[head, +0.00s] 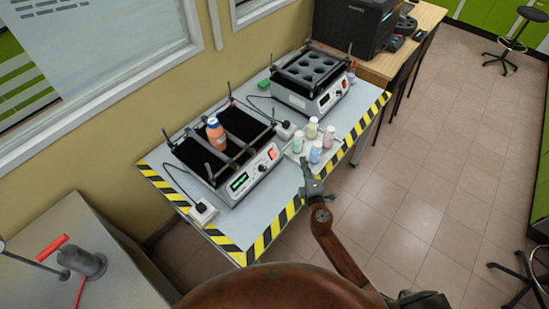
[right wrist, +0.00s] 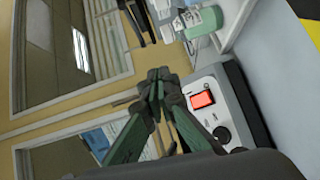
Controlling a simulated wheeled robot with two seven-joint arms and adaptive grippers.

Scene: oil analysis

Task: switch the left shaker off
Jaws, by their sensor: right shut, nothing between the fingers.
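The left shaker (head: 239,188) stands on the grey table, with a dark platform, metal bars and an orange bottle (head: 216,134) on top. Its front panel has a lit green display, a black knob and a red switch (head: 272,154). The red switch (right wrist: 202,100) and knob (right wrist: 221,133) also show in the right wrist view. My right gripper (head: 305,165) is shut and empty, in front of and to the right of the shaker's panel in the head view. In the right wrist view its fingertips (right wrist: 158,76) appear left of the switch, apart from it. My left gripper is not in view.
A second shaker (head: 312,84) stands farther back. A tray of several small bottles (head: 313,130) lies close behind my right gripper. Power sockets with cables (head: 203,212) sit beside the shakers. A black printer-like machine (head: 352,30) is at the back.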

